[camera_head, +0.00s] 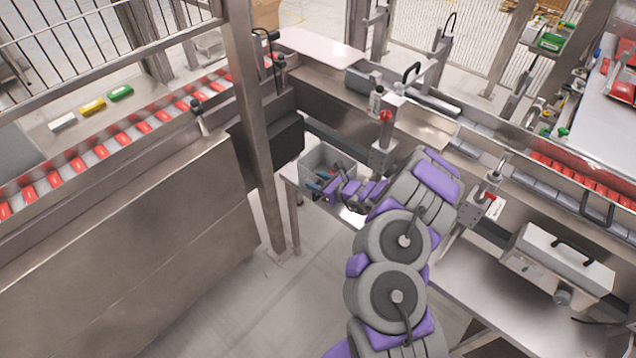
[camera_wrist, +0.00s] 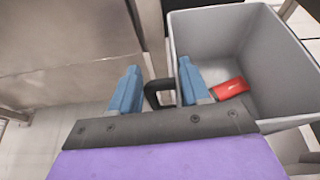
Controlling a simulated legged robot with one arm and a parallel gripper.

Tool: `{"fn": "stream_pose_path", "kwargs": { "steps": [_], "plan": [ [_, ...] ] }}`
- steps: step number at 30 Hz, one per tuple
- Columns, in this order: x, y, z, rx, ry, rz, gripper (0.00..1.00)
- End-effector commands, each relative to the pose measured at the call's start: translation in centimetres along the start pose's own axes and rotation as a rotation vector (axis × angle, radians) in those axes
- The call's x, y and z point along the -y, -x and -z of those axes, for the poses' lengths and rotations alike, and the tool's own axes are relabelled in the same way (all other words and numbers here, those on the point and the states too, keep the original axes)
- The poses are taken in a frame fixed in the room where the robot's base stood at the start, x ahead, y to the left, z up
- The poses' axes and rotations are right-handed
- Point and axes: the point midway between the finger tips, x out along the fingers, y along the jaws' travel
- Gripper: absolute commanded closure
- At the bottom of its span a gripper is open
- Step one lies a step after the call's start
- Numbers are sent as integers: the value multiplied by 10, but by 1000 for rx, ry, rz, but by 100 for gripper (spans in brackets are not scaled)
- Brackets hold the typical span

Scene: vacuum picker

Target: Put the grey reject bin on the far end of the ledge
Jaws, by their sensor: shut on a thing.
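The grey reject bin (camera_head: 314,160) is an open box over the far left end of the metal ledge (camera_head: 289,172). In the wrist view the bin (camera_wrist: 206,45) is tilted in the picture, with a red packet (camera_wrist: 231,88) inside near its close wall. My gripper (camera_head: 327,180) is at the bin's near side. In the wrist view the two blue fingers of my gripper (camera_wrist: 158,88) are on either side of a dark handle (camera_wrist: 152,97) at the bin's edge, shut on it. I cannot tell whether the bin's base touches the ledge.
A steel post (camera_head: 258,130) stands just left of the bin. A conveyor with red packets (camera_head: 120,139) runs along the left. A red-topped fixture (camera_head: 385,130) is right of the bin. A white box with a black handle (camera_head: 560,262) sits at the right.

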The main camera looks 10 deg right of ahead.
Motion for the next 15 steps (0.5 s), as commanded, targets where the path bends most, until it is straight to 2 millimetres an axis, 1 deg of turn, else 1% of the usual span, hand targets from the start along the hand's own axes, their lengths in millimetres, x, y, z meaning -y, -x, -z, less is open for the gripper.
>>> {"fn": "stream_pose_path", "kwargs": {
  "steps": [3, 4, 12, 15],
  "plan": [
    [0, -1, 2, 1, 1, 0, 100],
    [0, -1, 2, 0, 0, 0, 53],
    [0, -1, 2, -1, 0, 0, 28],
    [0, -1, 2, -1, -1, 0, 28]
  ]
}}
